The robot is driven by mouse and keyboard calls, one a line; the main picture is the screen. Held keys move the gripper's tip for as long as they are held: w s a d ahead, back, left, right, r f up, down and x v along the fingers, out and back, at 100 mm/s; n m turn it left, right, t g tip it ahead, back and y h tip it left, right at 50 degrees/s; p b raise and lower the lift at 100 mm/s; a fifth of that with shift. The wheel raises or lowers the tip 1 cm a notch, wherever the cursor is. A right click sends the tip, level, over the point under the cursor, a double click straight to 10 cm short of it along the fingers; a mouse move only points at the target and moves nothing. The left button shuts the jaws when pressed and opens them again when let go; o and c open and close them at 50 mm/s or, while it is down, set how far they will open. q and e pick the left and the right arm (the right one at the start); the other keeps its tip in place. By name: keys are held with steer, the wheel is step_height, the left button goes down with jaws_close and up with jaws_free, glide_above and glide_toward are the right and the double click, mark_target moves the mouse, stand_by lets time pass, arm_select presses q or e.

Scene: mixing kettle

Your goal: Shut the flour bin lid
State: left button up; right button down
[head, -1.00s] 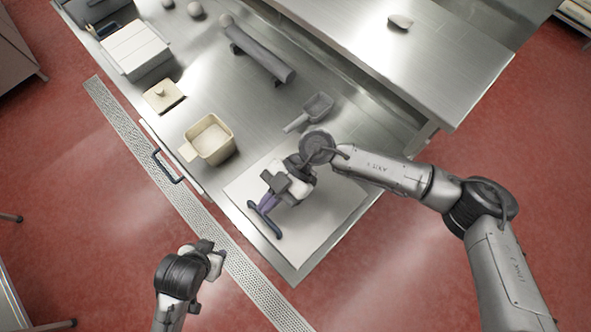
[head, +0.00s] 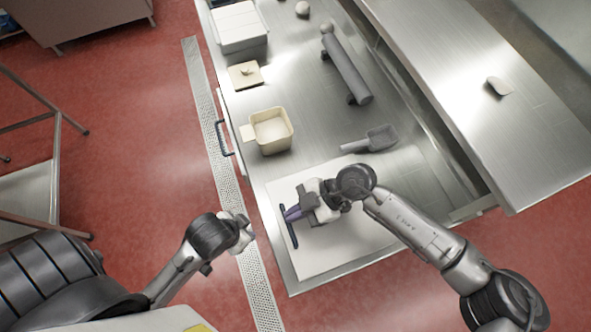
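A pale, flat panel (head: 340,241) at the near end of the steel counter carries a dark blue bar handle (head: 289,230) by its left edge. It looks like the flour bin lid; its tilt and any opening under it cannot be made out. My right gripper (head: 291,213), with purplish fingers, is over the panel close beside the handle. Whether the fingers touch or close on the handle is unclear. My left gripper (head: 243,232) is left of the counter, above the floor drain, apart from the panel; its fingers are too small to read.
On the counter are an open beige tub (head: 271,131), a beige knobbed lid (head: 244,75), a grey scoop (head: 372,139), a grey roller-like bar (head: 347,70) and a white box (head: 239,24). A second dark handle (head: 223,138) sticks out from the counter's left side.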

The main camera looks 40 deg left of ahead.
steer(key=shift+w+d, duration=0.15)
steer(key=p+v, duration=0.3)
steer(key=v, duration=0.6)
steer(key=shift+w+d+r, duration=0.15)
steer(key=shift+w+r, duration=0.05)
steer(key=shift+w, duration=0.1)
